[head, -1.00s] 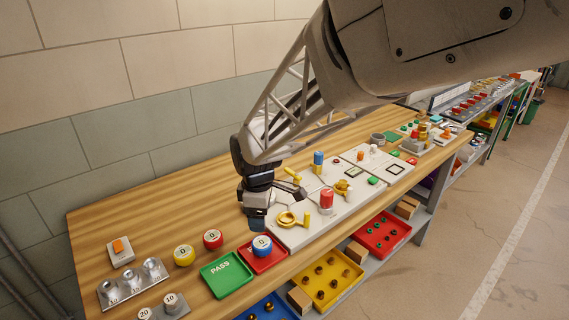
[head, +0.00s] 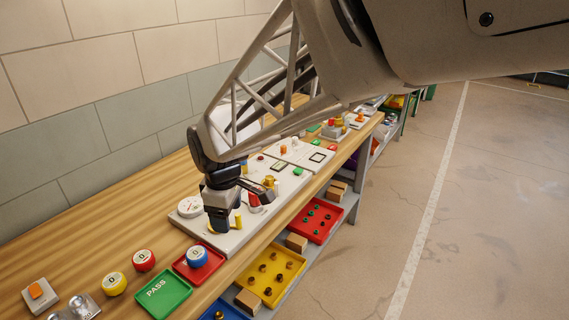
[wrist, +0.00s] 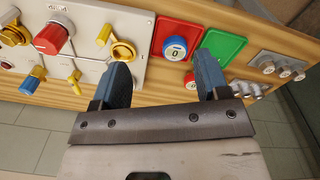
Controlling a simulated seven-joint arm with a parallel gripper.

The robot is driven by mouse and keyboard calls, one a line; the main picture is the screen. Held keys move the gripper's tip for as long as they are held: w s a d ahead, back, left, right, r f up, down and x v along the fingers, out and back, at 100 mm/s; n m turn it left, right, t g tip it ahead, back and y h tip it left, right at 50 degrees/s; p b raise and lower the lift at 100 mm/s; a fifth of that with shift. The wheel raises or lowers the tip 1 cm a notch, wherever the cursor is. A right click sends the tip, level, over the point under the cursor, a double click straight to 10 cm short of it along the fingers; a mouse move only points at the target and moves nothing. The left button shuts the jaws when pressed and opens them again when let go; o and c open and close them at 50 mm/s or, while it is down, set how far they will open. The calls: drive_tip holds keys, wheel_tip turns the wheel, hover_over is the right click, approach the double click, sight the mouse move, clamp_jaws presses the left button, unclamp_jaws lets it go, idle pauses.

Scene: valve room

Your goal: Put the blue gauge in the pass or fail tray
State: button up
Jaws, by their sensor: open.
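The blue gauge (head: 197,256) stands upright in the red tray (head: 214,265), its white dial up and reading 0. The green tray (head: 163,293), marked PASS, lies beside it. In the wrist view the blue gauge (wrist: 174,49) sits in the red tray (wrist: 180,27), with the green tray (wrist: 224,46) to its right. The red tray's lettering is not readable. My gripper (head: 220,222) is open and empty, above the near end of the white valve panel, apart from the gauge. In the wrist view the open fingers (wrist: 160,72) show nothing between them.
A red gauge (head: 144,260) and a yellow gauge (head: 114,284) stand on the wooden bench left of the trays. The white panel (head: 246,235) carries valves and knobs close to my gripper. Open bins, including a yellow bin (head: 270,276), sit below the bench edge.

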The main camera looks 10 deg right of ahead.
drive_tip(key=s+d+r+m+t, duration=0.1)
drive_tip(key=s+d+r+m, duration=0.1)
drive_tip(key=s+d+m, duration=0.5)
drive_tip(key=s+d+r+m+t, duration=0.1)
drive_tip(key=s+d+r+m, duration=0.2)
drive_tip(key=s+d, duration=0.9)
drive_tip(key=d+m, duration=0.1)
drive_tip(key=m, duration=0.2)
drive_tip(key=shift+d+r+m, duration=0.2)
drive_tip(key=shift+d+m, duration=0.15)
drive_tip(key=shift+m, duration=0.05)
